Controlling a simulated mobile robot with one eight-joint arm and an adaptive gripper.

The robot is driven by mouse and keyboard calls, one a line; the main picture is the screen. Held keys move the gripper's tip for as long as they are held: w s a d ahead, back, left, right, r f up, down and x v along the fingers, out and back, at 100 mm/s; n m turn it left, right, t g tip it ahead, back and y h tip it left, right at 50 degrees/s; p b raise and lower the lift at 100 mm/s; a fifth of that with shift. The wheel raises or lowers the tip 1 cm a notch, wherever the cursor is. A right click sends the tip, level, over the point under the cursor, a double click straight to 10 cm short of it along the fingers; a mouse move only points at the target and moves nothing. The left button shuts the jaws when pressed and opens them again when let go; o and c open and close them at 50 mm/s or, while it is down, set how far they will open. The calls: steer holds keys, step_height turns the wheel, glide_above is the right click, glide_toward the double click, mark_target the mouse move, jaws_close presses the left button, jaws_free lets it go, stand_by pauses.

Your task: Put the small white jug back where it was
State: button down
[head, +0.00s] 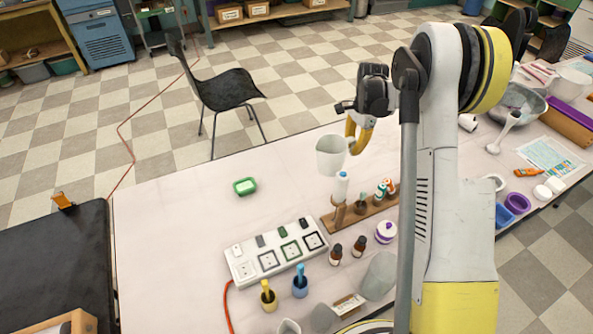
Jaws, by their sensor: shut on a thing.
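The small white jug (331,160) is in the head view, just past the middle of the picture, above the white table (165,215). My gripper (354,143) has yellow fingers and is shut on the jug's right side, where its handle would be. The jug looks upright and seems held a little above the tabletop; the exact gap is hard to tell. The fingers partly hide the jug's right side.
Close below the jug stands a wooden rack (362,212) with several small bottles. A green soap dish (245,187) lies to the left. The table's left part is clear.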

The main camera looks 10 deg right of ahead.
steer(key=shift+s, duration=0.3)
steer(key=w+a+f+b, duration=0.1)
steer(key=w+a+f, duration=0.1)
steer(key=a+f, duration=0.1)
steer(key=w+a+f+b, duration=0.2)
steer(key=f, duration=0.2)
steer(key=w+a+f+b, duration=0.2)
steer(key=w+a+f, duration=0.1)
steer(key=f, duration=0.1)
steer(key=shift+w+a, duration=0.1)
steer(key=shift+a, duration=0.2)
steer(key=shift+r, duration=0.15)
steer(key=c, duration=1.4)
jaws_free()
steer(key=shift+c, duration=0.2)
